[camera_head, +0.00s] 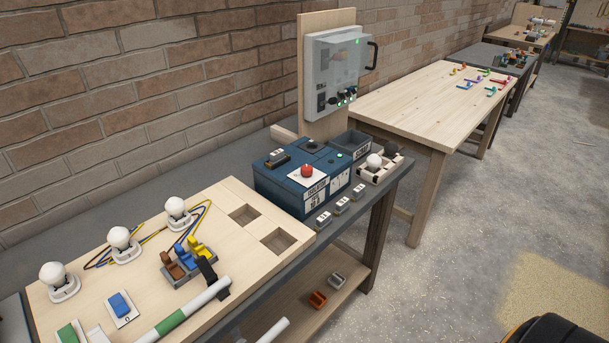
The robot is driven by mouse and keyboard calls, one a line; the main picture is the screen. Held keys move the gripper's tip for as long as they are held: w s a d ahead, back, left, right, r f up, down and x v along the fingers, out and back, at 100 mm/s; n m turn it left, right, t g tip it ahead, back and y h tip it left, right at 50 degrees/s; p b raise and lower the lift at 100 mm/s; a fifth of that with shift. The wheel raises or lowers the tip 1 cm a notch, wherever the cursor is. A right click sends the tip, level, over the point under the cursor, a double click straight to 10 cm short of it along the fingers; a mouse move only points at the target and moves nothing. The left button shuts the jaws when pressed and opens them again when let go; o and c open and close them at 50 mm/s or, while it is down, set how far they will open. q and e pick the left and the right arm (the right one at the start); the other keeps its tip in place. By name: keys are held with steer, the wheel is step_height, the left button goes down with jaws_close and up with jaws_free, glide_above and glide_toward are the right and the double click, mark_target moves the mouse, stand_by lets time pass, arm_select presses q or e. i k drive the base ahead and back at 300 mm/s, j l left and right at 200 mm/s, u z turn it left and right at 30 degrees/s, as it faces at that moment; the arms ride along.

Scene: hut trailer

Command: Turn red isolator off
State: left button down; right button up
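A small row of coloured levers sits on a grey base (188,275) on the wooden board at the front left. It has a reddish-brown lever (172,264), a blue lever (184,254) and a yellow lever (201,247). A round red knob (307,171) on a white plate tops the blue box (322,181). A faint reddish part (338,57) shows behind the clear cover of the wall panel. I cannot tell for sure which is the red isolator, or its on or off state. Neither gripper can be made out.
Three white bulbs (122,243) stand on the board. A white-and-green rod (191,312) with a black end lies across its front. The panel (337,83) has a black side handle (373,55) and green lights. Open floor (430,285) lies to the right.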

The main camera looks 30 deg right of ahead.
mark_target(306, 170)
steer(key=i+l+u, duration=0.2)
steer(key=l, duration=0.5)
steer(key=l+u, duration=0.2)
steer(key=l, duration=0.45)
steer(key=k, duration=0.05)
